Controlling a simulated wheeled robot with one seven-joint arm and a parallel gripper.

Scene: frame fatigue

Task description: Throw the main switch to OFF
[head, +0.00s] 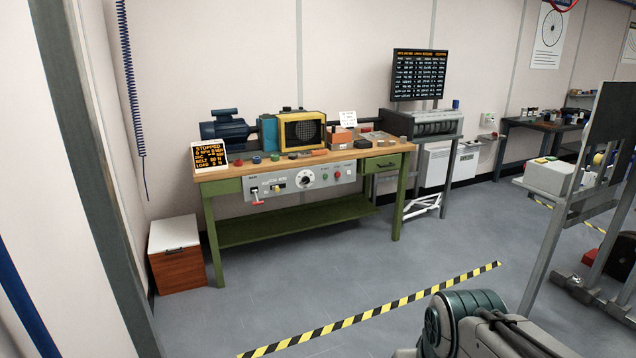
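A grey control panel (320,177) is mounted on the front of the green workbench, below its wooden top. My gripper is not in view. Part of my own arm shows at the bottom right, well away from the bench.
A round dial and several small buttons share the panel. A sign (210,157) on the bench reads "STOPPED". A wooden cabinet (177,267) stands left of the bench. Yellow-black floor tape (375,312) crosses open floor in front. A grey frame (560,250) stands at right.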

